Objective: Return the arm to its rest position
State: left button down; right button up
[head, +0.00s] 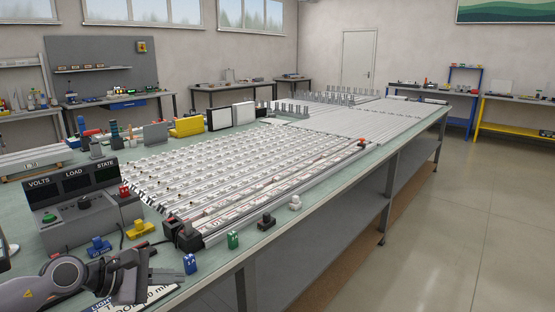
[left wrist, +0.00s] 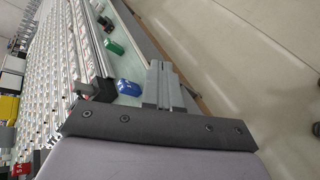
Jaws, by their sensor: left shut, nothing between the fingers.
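My left gripper (head: 165,278) is at the lower left of the head view, above the near edge of the green-topped workbench (head: 205,287). Its fingers are shut with nothing between them. In the left wrist view the shut fingers (left wrist: 160,82) point over the bench edge, beside a blue block (left wrist: 129,88). That blue block (head: 190,263) stands just right of the fingertips in the head view, apart from them. My right gripper is in neither view.
A green block (head: 233,239), a dark block (head: 266,221) and a white piece (head: 295,202) stand along the bench's near edge. A volts/load/state meter box (head: 72,183) stands at left. Rows of white strips (head: 235,165) cover the middle. Open floor (head: 450,230) lies right.

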pick_arm(q)
jog(key=s+d+f+n+t+h, duration=0.25)
jog(key=s+d+n+h, duration=0.2)
jog(key=d+n, duration=0.7)
jog(key=s+a+f+m+y, duration=0.2)
jog(key=s+f+m+y, duration=0.2)
jog(key=m, duration=0.6)
jog(key=s+a+f+m+y, duration=0.3)
jog(key=s+f+m, duration=0.6)
jog(key=f+m, duration=0.1)
jog(key=s+a+f+m+y, duration=0.3)
jog(key=s+f+m, duration=0.4)
jog(key=m, duration=0.3)
jog(key=shift+s+a+f+y, duration=0.25)
jog(key=shift+y, duration=0.6)
